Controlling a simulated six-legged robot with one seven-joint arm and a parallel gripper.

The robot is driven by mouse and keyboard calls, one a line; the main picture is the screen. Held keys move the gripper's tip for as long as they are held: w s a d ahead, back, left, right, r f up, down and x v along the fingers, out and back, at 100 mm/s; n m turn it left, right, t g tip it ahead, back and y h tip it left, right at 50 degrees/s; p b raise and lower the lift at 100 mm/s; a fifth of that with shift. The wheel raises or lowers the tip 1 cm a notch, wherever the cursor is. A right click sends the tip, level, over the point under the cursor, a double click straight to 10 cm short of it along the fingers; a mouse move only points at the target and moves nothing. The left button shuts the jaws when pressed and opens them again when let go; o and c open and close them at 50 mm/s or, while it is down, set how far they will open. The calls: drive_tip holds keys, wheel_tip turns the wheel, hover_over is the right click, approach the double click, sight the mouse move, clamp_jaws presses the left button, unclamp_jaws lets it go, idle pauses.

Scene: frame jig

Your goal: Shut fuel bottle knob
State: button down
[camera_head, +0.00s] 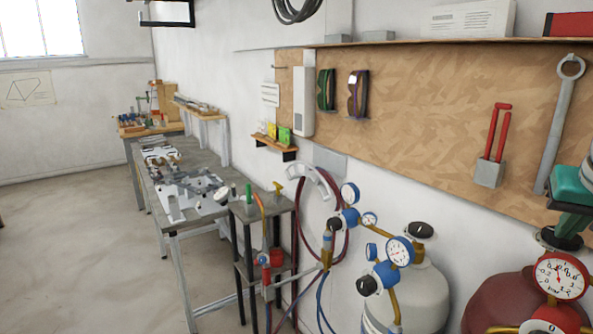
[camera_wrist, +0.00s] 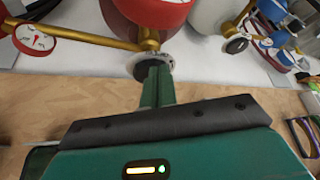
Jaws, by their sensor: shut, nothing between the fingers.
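The fuel bottle is the dark red cylinder (camera_head: 505,298) at the lower right of the head view. My gripper (camera_head: 568,228) comes from the right edge in the head view. Its green fingers (camera_wrist: 157,68) are shut together, with tips right at the knob, overlapping its edge. I cannot tell whether they touch it. The fingers hide part of the knob.
A red regulator with a white-faced gauge (camera_head: 562,275) is close to the knob. A pale bottle (camera_head: 412,285) with its own black knob (camera_head: 420,230) and blue regulators stands to the left. A wooden tool board (camera_head: 430,150) is behind. Floor at left is clear.

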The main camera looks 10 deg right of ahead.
drive_tip(key=shift+r, duration=1.65)
drive_tip(key=shift+r, duration=0.1)
drive_tip(key=s+d+f, duration=0.2)
drive_tip(key=d+f, duration=0.1)
drive_tip(key=f, duration=0.3)
drive_tip(key=shift+d+f, duration=0.15)
drive_tip(key=shift+d, duration=0.1)
drive_tip(key=shift+w, duration=0.15)
idle(0.6)
